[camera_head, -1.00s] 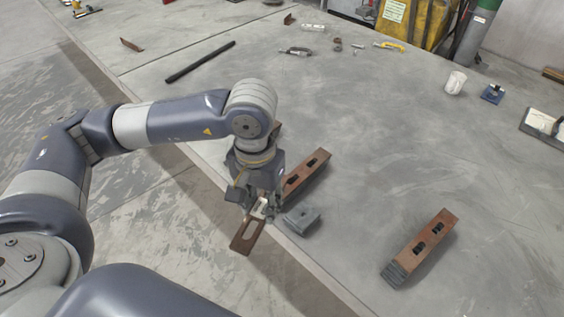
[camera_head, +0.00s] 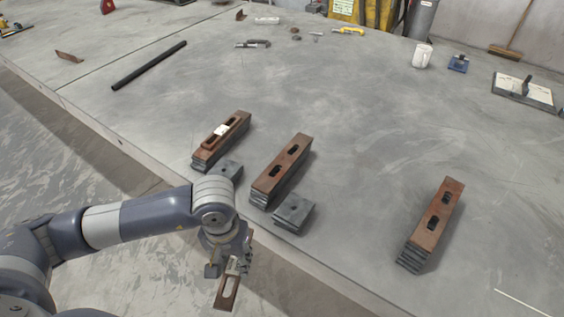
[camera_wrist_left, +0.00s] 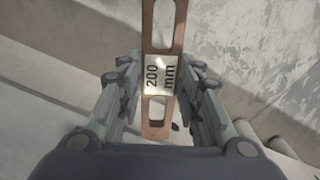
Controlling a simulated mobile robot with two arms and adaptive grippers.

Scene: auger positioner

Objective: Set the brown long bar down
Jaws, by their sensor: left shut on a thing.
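My left gripper (camera_head: 238,262) is shut on the brown long bar (camera_head: 222,293), a flat slotted plate. In the head view the bar hangs tilted below the fingers, outside the table's front edge. The left wrist view shows the bar (camera_wrist_left: 148,40) between the two fingers (camera_wrist_left: 160,85), with a white label reading "200 mm" and a long slot on either side of it. The fingers hide part of the bar in the head view. My right gripper is not in view.
On the grey table (camera_head: 350,130) stand a left stack (camera_head: 208,154) topped by a slotted brown bar, a middle stack (camera_head: 276,178) and a right stack (camera_head: 432,232). Small grey blocks (camera_head: 293,213) lie near the front edge. A black rod (camera_head: 150,65) lies behind. The table's middle is mostly clear.

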